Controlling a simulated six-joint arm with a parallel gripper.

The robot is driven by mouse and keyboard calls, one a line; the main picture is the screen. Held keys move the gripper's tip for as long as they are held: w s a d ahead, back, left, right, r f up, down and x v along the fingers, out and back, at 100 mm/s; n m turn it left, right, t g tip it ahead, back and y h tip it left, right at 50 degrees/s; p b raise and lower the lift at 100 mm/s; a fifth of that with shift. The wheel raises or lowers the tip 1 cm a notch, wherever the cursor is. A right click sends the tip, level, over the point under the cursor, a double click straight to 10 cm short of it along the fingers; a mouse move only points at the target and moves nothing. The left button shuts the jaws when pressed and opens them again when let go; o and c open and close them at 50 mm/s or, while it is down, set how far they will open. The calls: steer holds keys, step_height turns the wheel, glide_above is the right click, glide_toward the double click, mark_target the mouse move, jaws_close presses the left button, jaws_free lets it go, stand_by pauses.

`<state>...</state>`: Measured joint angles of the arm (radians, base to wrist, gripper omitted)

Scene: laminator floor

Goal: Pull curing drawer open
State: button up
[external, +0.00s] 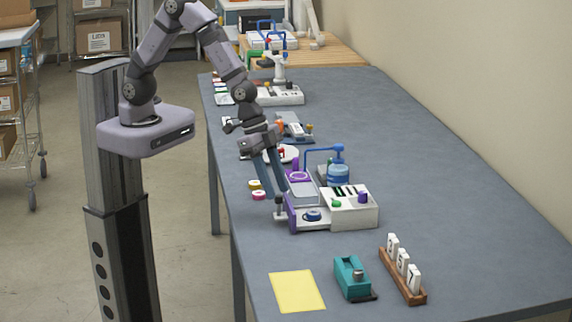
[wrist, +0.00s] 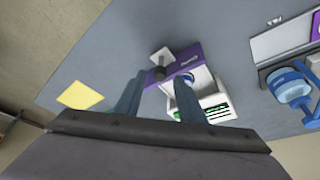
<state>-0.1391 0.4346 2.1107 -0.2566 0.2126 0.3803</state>
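The curing drawer has a purple front (external: 291,214) and a pale tray with a blue round piece (external: 313,215) in it. The front stands out from the white machine body (external: 352,212), with the tray showing between them. A dark, round-ended handle (external: 279,208) sticks out from the front. In the wrist view the purple front (wrist: 184,62) and the handle (wrist: 158,73) show near the fingertips. My gripper (external: 275,196) points down at the handle. In the wrist view my gripper (wrist: 161,76) has its fingers apart, one on each side of the handle, with gaps; contact is not visible.
A yellow sheet (external: 297,291), a teal device (external: 352,277) and a wooden rack of white tags (external: 402,270) lie nearer the camera.

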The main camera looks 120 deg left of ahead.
steer(key=v, duration=0.6)
steer(key=shift+b, duration=0.4)
steer(key=s+d+g, duration=0.2)
steer(key=s, duration=0.8)
steer(key=s+d+f+g, duration=0.1)
steer(key=s+d+g, duration=0.1)
steer(key=s, duration=0.8)
steer(key=shift+s+d+g, duration=0.3)
steer(key=shift+s+d, duration=0.05)
steer(key=shift+d, duration=0.15)
steer(key=shift+o, duration=0.4)
steer(key=shift+f, duration=0.15)
stand_by(1.1)
